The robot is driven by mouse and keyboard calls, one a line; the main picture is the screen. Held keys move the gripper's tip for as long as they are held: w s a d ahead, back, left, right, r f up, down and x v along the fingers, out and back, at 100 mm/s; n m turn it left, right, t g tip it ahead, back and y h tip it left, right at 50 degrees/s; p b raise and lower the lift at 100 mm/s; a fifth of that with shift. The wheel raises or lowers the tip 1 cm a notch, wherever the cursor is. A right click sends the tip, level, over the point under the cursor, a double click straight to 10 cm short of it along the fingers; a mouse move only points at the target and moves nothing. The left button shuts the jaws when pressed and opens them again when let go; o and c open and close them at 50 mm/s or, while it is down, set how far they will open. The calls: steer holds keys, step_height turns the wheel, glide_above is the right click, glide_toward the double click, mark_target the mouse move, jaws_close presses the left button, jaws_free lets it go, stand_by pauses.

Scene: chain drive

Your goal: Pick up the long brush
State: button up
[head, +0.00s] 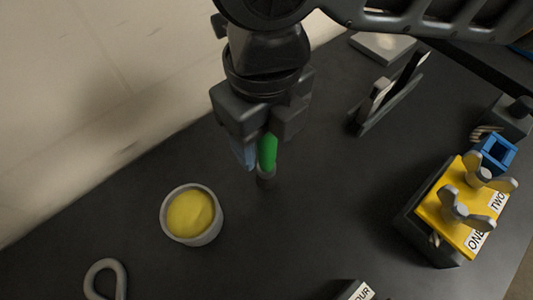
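My gripper (262,145) points down over the dark table, left of the picture's middle at the top. A slim upright green piece (267,152) with a dark grey lower end (265,177) shows at its fingers; it may be the long brush, but its upper part is hidden by the gripper. A pale blue piece (244,155) shows just left of the green one; I cannot tell what it is. I cannot tell whether the fingers are closed on the green piece or only around it.
A grey cup (216,232) with yellow contents (190,213) stands at lower left, near a grey hook (104,277). A yellow-topped block (443,212) with wing-shaped knobs and a blue square part (496,152) are at right. A dark slotted stand (385,108) is at upper right. The table's centre is clear.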

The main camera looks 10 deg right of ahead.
jaws_close()
stand_by(0.3)
steer(key=shift+r, duration=0.1)
